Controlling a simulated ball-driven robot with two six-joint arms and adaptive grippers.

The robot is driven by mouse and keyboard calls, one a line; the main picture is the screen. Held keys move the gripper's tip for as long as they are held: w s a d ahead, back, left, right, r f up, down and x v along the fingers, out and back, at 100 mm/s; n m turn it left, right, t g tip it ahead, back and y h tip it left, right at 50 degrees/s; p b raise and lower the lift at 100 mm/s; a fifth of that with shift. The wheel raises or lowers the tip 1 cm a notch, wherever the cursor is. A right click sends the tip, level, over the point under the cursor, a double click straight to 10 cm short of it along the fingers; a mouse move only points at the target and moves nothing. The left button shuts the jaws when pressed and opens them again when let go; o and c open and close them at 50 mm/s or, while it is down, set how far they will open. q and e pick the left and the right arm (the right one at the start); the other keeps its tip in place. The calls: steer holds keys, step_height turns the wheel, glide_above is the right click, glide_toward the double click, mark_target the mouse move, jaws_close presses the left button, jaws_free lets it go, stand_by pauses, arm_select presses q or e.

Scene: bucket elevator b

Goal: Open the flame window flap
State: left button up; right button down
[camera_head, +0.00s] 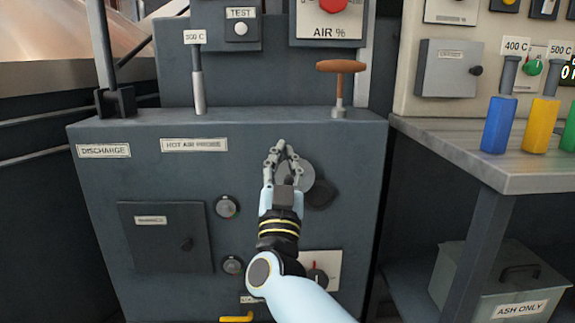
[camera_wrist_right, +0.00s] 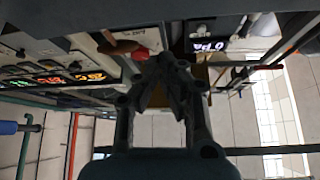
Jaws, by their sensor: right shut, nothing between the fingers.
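The flame window flap appears to be the round grey disc (camera_head: 308,172) on the dark front panel, right of the "HOT AIR" label; no label names it. A dark round patch shows at its lower right; I cannot tell whether it is an opening or a shadow. My right gripper (camera_head: 279,149) is shut and empty, its fingers pointing up in front of the disc's left part and hiding some of it. I cannot tell whether they touch. The wrist view shows the fingers together (camera_wrist_right: 166,60), but not the disc clearly. My left gripper is not in view.
The panel also has a small square door (camera_head: 165,225) and two round knobs (camera_head: 227,207). An orange-handled lever (camera_head: 340,88) stands on the ledge above. A bench (camera_head: 450,135) with coloured cylinders is at the right, an ash box (camera_head: 485,290) below.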

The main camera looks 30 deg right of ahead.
steer(key=s+a+f+n+t+y, duration=0.1)
steer(key=s+f+n+t+y, duration=0.1)
steer(key=s+f+n+y, duration=0.3)
step_height(320, 180, up, 3)
steer(key=h, duration=0.1)
glide_above(290, 176)
steer(key=s+a, duration=0.4)
steer(key=f+b, duration=0.1)
steer(key=d+f+b, duration=0.1)
steer(key=f, duration=0.1)
steer(key=shift+s+d+f+n, duration=0.1)
steer(key=shift+f+n, duration=0.1)
steer(key=shift+n, duration=0.2)
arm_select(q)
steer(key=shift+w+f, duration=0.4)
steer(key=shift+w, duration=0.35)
